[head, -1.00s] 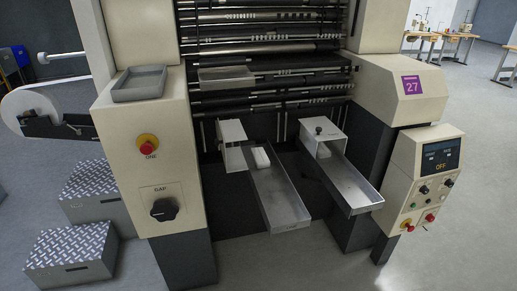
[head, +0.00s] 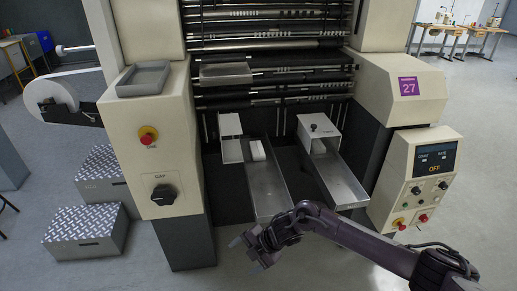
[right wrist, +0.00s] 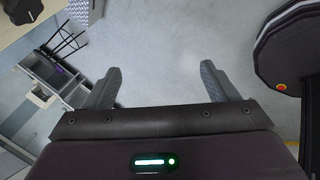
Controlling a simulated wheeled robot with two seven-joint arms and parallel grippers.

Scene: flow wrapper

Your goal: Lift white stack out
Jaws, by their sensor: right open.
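The white stack (head: 257,150) is a small white block at the upper end of the left metal chute (head: 268,191) on the machine's front. My right gripper (head: 247,254) is in front of and below that chute, apart from the stack. It is open and empty; the right wrist view shows its two fingers wide apart (right wrist: 160,82) with only floor between them. The stack cannot be made out in the right wrist view. My left gripper is not in view.
A second chute (head: 340,178) with a hooded box stands to the right. A grey tray (head: 143,80) sits on the left cabinet. Metal steps (head: 85,232) stand at lower left. Floor before the machine is clear.

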